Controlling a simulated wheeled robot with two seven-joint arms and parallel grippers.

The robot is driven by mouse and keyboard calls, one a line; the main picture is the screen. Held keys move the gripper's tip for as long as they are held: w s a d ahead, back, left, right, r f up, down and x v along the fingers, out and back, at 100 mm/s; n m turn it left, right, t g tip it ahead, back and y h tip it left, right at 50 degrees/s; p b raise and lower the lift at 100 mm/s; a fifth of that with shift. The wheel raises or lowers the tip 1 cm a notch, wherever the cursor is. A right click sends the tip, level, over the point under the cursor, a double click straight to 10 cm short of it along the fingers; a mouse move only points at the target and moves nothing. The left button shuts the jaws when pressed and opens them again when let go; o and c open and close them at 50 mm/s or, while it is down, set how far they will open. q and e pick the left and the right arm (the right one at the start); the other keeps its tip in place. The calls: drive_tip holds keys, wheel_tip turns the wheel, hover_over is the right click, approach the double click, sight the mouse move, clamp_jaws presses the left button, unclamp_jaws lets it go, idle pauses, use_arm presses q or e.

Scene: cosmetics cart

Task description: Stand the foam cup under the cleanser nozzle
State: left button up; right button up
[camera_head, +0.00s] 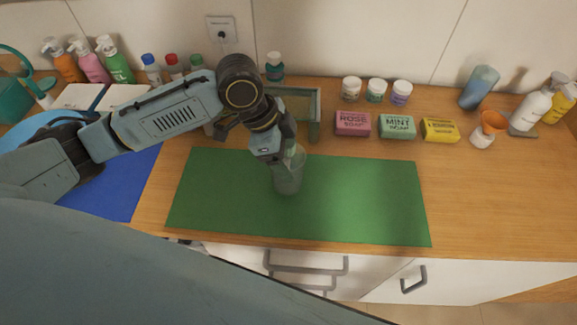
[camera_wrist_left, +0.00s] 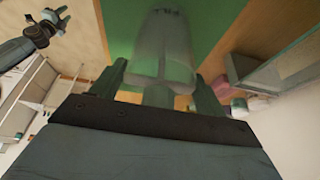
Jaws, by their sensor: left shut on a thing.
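My left gripper (camera_head: 272,155) is shut on a clear, greyish cup (camera_head: 289,178), which looks upright at or just above the green mat (camera_head: 350,205); I cannot tell if it touches. The cup also shows between the fingers in the left wrist view (camera_wrist_left: 165,50). A white pump bottle (camera_head: 531,109), perhaps the cleanser, is at the far right, with a grey patch (camera_head: 524,131) at its foot. The cup is well left of it. My right gripper (camera_wrist_left: 46,24) shows small at the upper left of the wrist view, its tips apart and empty.
Soaps in rose (camera_head: 353,123), mint (camera_head: 397,127) and yellow (camera_head: 440,130) lie behind the mat. An orange funnel-like piece on a white base (camera_head: 482,140) and a bluish tumbler (camera_head: 480,88) stand left of the white bottle. The wood right of the mat (camera_head: 490,200) is clear.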

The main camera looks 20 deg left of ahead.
use_arm(q)
drive_tip(key=shift+f, duration=2.05)
drive_tip(key=shift+f, duration=0.1)
drive_tip(key=o, duration=1.5)
